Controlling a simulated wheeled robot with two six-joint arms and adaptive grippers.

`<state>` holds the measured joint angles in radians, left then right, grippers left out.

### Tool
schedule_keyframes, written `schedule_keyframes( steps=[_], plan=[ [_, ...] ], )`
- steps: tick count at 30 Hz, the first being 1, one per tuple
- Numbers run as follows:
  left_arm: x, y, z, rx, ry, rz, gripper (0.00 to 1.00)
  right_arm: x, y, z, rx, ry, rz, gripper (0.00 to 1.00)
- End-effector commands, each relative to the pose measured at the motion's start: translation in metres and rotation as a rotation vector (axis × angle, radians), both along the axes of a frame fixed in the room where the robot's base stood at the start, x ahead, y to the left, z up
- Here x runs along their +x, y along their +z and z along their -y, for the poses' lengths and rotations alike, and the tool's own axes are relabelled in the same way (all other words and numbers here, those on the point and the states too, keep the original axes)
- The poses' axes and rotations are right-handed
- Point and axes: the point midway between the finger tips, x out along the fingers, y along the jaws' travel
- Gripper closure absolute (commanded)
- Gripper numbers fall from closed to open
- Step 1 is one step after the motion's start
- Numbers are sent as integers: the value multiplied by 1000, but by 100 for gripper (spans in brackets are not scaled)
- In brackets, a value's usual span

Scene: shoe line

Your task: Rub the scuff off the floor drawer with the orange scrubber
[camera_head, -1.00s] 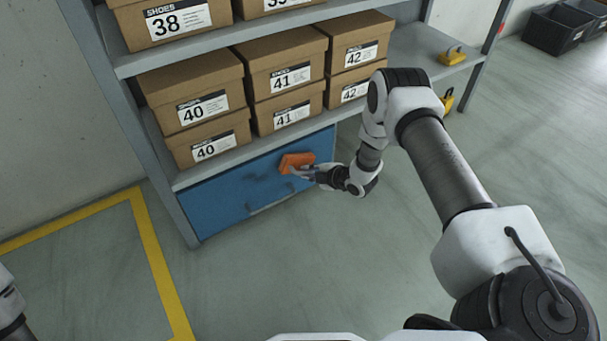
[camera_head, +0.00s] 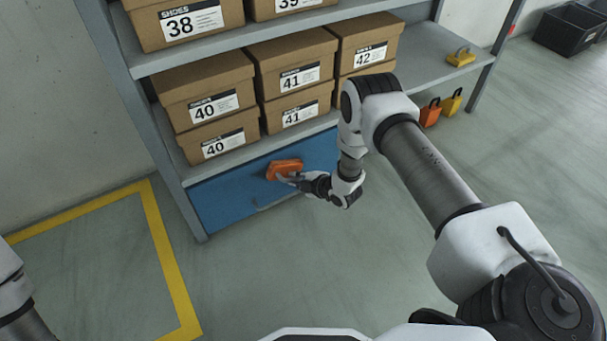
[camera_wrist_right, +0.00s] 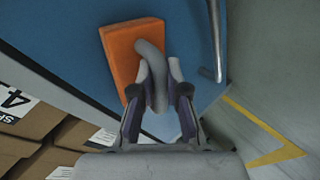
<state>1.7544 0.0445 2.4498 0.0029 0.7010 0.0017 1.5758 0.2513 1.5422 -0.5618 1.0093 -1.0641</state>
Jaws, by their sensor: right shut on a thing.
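The blue floor drawer (camera_head: 222,205) is under the lowest shelf. The orange scrubber (camera_head: 285,168) is against or very close to its front; exact contact cannot be told. My right gripper (camera_head: 292,178) is shut on the scrubber's grey handle. In the right wrist view the scrubber (camera_wrist_right: 125,58) is tilted in front of the blue drawer face (camera_wrist_right: 65,30), with the gripper fingers (camera_wrist_right: 163,85) around the handle. No scuff is clearly visible now; the scrubber and hand hide part of the drawer front. My left gripper is out of view.
The drawer's bar handle (camera_wrist_right: 216,45) is just right of the scrubber in the wrist view. Shoe boxes (camera_head: 207,90) fill the shelves above. Orange (camera_head: 430,113) and yellow (camera_head: 452,102) padlock-shaped objects are at the right. Floor before the drawer is clear.

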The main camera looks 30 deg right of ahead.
Motion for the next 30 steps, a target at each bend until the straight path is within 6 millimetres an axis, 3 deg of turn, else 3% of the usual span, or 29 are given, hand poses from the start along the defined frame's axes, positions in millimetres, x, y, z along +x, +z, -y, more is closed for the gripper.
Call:
schedule_keyframes(
  steps=[20,30],
  plan=[
    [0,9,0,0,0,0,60,2,1,-43,0,1,1,100],
    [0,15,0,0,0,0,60,-1,2,-75,0,2,4,100]
  ],
)
